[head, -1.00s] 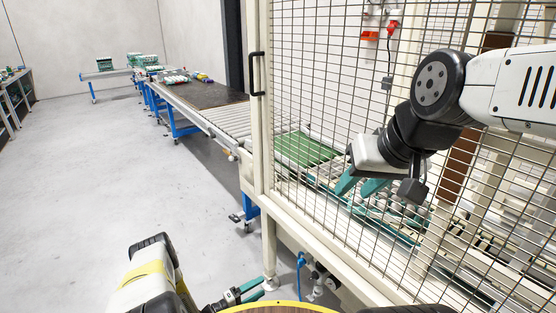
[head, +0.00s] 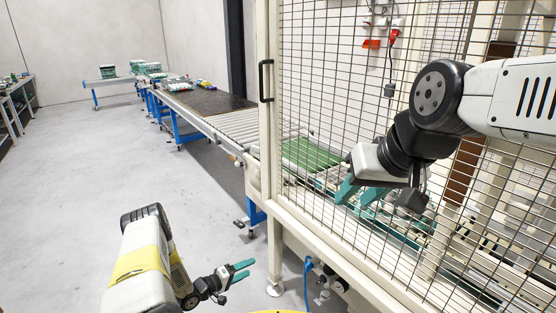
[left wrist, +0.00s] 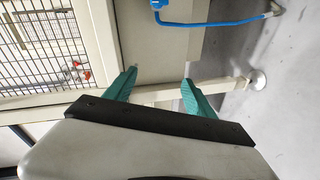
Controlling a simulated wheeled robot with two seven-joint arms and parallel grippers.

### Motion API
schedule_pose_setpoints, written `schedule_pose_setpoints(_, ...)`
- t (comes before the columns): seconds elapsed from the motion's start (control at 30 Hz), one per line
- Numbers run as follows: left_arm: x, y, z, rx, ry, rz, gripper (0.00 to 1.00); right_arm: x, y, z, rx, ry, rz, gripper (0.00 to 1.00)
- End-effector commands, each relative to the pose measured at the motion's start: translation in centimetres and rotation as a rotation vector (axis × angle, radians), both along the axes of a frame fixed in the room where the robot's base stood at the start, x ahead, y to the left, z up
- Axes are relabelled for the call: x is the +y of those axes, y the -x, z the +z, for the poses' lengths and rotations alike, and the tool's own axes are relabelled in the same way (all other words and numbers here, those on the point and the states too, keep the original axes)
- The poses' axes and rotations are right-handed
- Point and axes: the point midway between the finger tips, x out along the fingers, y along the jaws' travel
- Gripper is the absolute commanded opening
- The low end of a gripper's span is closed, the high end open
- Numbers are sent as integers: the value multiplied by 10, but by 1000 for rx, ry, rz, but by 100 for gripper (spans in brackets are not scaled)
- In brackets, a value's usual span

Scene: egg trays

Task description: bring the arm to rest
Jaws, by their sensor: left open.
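My left gripper (head: 246,270) is low in the head view, in front of the foot of the machine frame, with its teal fingers pointing right. In the left wrist view its two fingers (left wrist: 159,80) stand apart with nothing between them. My right gripper (head: 356,194) hangs in front of the mesh fence at the right of the head view. Its teal fingers are spread and I see nothing held.
The wire mesh fence (head: 335,98) and its cream frame stand close on the right. A roller conveyor (head: 232,124) runs away to the back left. A blue hose (head: 307,278) hangs under the frame. The grey floor (head: 75,180) at left is clear.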

Motion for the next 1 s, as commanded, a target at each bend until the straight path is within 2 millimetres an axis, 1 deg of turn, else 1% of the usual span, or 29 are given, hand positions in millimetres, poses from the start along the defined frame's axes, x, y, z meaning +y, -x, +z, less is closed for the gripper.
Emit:
schedule_pose_setpoints(0.03,8,-15,13,-16,-47,8,64,0,0,0,0,0,0,36)
schedule_pose_setpoints(0.07,12,-23,20,-22,-76,16,64,0,0,0,0,0,0,36)
schedule_pose_setpoints(0.17,29,-53,50,-49,-193,41,64,0,0,0,0,0,0,36)
schedule_pose_setpoints(0.2,37,-66,66,-61,-249,54,64,0,0,0,0,0,0,36)
schedule_pose_setpoints(0.27,49,-86,94,-76,-336,76,64,0,0,0,0,0,0,36)
schedule_pose_setpoints(0.3,57,-97,113,-85,-395,91,64,0,0,0,0,0,0,36)
schedule_pose_setpoints(0.37,68,-111,143,-95,-479,111,64,0,0,0,0,0,0,36)
schedule_pose_setpoints(0.4,74,-118,163,-100,-533,125,64,0,0,0,0,0,0,36)
schedule_pose_setpoints(0.47,84,-127,195,-105,-609,148,64,0,0,0,0,0,0,36)
schedule_pose_setpoints(0.5,89,-131,217,-108,-657,160,64,0,0,0,0,0,0,36)
schedule_pose_setpoints(0.53,93,-133,233,-108,-693,169,64,0,0,0,0,0,0,36)
schedule_pose_setpoints(0.57,96,-133,249,-107,-725,178,64,0,0,0,0,0,0,36)
schedule_pose_setpoints(0.6,100,-134,271,-106,-768,190,64,0,0,0,0,0,0,36)
schedule_pose_setpoints(0.67,105,-130,303,-99,-829,206,64,0,0,0,0,0,0,36)
schedule_pose_setpoints(0.7,108,-126,324,-95,-865,216,64,0,0,0,0,0,0,36)
schedule_pose_setpoints(0.77,111,-118,354,-84,-918,227,64,0,0,0,0,0,0,36)
schedule_pose_setpoints(0.8,112,-110,374,-77,-950,235,64,0,0,0,0,0,0,36)
schedule_pose_setpoints(0.87,113,-96,403,-63,-993,242,64,0,0,0,0,0,0,36)
schedule_pose_setpoints(0.9,113,-85,420,-52,-1019,246,64,0,0,0,0,0,0,36)
schedule_pose_setpoints(0.97,112,-66,446,-36,-1053,247,64,0,0,0,0,0,0,36)
schedule_pose_setpoints(1.0,111,-52,462,-23,-1073,246,64,0,0,0,0,0,0,36)
